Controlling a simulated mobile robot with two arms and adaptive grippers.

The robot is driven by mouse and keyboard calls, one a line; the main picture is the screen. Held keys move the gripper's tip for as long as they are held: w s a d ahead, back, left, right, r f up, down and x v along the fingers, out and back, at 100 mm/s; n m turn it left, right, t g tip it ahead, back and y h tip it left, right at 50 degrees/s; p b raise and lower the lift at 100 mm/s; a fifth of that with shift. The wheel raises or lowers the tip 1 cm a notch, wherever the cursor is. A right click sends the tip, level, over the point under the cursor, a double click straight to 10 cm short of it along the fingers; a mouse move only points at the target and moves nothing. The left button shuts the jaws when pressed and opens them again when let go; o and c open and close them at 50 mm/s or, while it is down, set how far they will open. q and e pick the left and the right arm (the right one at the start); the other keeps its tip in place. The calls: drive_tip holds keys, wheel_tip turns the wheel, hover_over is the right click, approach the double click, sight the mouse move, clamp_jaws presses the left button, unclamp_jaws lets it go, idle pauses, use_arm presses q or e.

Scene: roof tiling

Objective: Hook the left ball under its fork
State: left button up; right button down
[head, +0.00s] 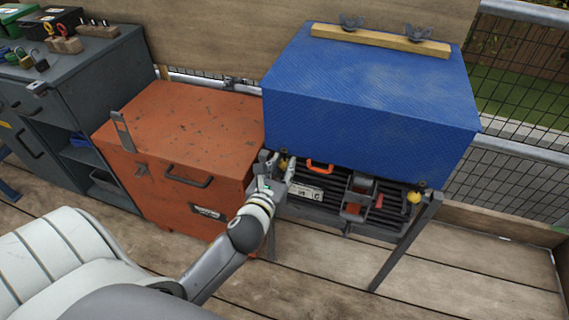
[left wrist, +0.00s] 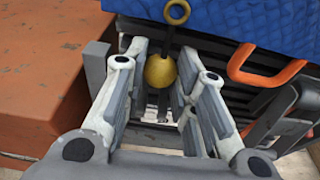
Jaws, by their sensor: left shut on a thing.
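The left ball (left wrist: 160,70) is yellow and sits between the fingertips of my left gripper (left wrist: 163,84) in the left wrist view. My left gripper is shut on it. In the head view my left gripper (head: 271,180) is at the left front corner under the blue cover (head: 370,95), where the ball is mostly hidden. A dark cord runs up from the ball to a yellow ring (left wrist: 177,12) at the cover's lower edge. Dark upright bars show close behind the ball; I cannot tell clearly which are the fork. My right gripper is out of view.
A second yellow ball (head: 414,198) hangs at the right front corner. An orange handle (head: 320,167) and a rack of dark tiles are under the cover. An orange chest (head: 180,140) stands close on the left. Wooden floor is clear in front.

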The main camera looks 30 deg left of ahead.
use_arm(q)
drive_tip(key=shift+s+d+f, duration=0.1)
drive_tip(key=shift+s+d, duration=0.05)
drive_tip(key=shift+s, duration=0.55)
drive_tip(key=s, duration=0.3)
drive_tip(key=shift+d+f, duration=0.15)
drive_tip(key=shift+d, duration=0.2)
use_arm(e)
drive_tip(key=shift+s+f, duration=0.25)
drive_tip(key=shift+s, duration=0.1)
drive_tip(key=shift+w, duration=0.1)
use_arm(q)
drive_tip(key=shift+w, duration=0.1)
drive_tip(key=shift+p, duration=0.45)
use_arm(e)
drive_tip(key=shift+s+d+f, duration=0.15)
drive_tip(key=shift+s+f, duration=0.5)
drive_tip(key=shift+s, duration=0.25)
